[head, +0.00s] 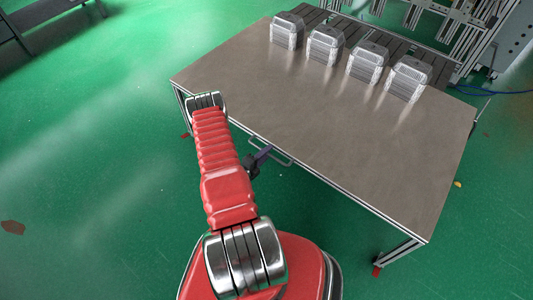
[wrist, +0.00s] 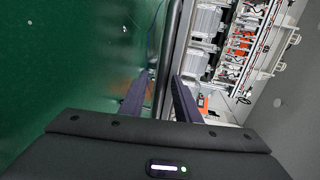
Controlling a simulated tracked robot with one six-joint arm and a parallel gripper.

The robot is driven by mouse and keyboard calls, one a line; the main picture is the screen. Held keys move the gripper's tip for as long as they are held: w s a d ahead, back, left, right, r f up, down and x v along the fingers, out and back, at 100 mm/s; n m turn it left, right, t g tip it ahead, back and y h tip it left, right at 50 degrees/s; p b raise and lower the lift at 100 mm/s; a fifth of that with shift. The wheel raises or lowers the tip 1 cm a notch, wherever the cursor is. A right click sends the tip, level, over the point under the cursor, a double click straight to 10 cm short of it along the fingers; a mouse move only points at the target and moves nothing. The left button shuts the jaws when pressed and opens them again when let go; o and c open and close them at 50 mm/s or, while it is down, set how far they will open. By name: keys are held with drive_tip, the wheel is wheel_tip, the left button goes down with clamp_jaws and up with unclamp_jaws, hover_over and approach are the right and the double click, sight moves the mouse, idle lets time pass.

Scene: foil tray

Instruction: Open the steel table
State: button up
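The steel table (head: 330,110) has a flat brown-grey top and a metal frame. A thin bar handle (head: 270,148) sticks out from its long near edge. My gripper (head: 262,156) is at the left end of this handle, at the near edge, partly hidden by my arm. In the wrist view my gripper (wrist: 160,76) has its two dark purple fingers apart. A dark bar (wrist: 167,65), seemingly the handle, runs between the fingers, with gaps visible on both sides. Whether the fingertips reach past the bar is hard to tell.
Several clear or foil trays (head: 324,44) stand in a row along the table's far edge. Behind them is a slatted metal frame (head: 442,14). A dark bench (head: 40,18) is at the far left. The green floor (head: 90,170) left of the table is mostly clear.

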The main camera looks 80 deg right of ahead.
drive_tip(key=shift+d, duration=0.15)
drive_tip(key=shift+c, duration=0.3)
clamp_jaws()
drive_tip(key=shift+f, duration=0.1)
